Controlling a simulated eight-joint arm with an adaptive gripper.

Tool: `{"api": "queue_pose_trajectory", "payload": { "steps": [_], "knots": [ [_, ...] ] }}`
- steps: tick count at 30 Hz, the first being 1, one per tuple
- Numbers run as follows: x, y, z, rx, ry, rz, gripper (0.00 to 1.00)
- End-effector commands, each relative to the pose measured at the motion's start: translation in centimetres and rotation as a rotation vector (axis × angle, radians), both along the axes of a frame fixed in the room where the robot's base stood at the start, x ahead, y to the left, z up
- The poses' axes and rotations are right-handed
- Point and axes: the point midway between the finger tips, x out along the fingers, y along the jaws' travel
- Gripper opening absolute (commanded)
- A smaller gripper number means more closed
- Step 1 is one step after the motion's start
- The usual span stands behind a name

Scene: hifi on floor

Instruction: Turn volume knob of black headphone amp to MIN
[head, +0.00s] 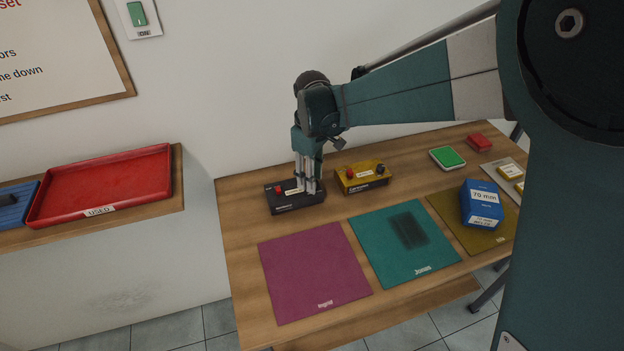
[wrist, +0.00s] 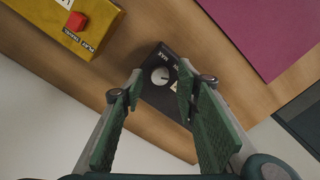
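The black headphone amp (head: 285,206) sits near the table's back left corner, with a red button on top. In the wrist view the amp (wrist: 158,97) shows a round grey knob (wrist: 160,75) with a dark pointer mark. "MAX" is printed beside the knob; other lettering and a white label are partly hidden by a finger. My gripper (head: 311,190) points down over the amp. In the wrist view my gripper (wrist: 160,72) is open, one finger each side of the knob with gaps between. I cannot tell how far above it the fingertips are.
A yellow amp (head: 365,177) stands close to the right. Magenta (head: 312,272), teal (head: 385,260) and olive mats lie in front; a blue box (head: 482,205) is on the olive one. Green and red items lie at back right. A red tray (head: 105,187) is on a left shelf.

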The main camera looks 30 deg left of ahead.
Motion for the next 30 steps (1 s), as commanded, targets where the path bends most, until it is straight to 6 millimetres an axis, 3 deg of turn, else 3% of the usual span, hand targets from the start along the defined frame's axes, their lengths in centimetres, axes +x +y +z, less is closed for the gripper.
{"api": "queue_pose_trajectory", "payload": {
  "steps": [19,30],
  "knots": [
    [0.0,0.0,9.0,0.000,0.000,0.000,0.31],
    [0.0,0.0,11.0,0.000,0.000,0.000,0.31]
  ]
}}
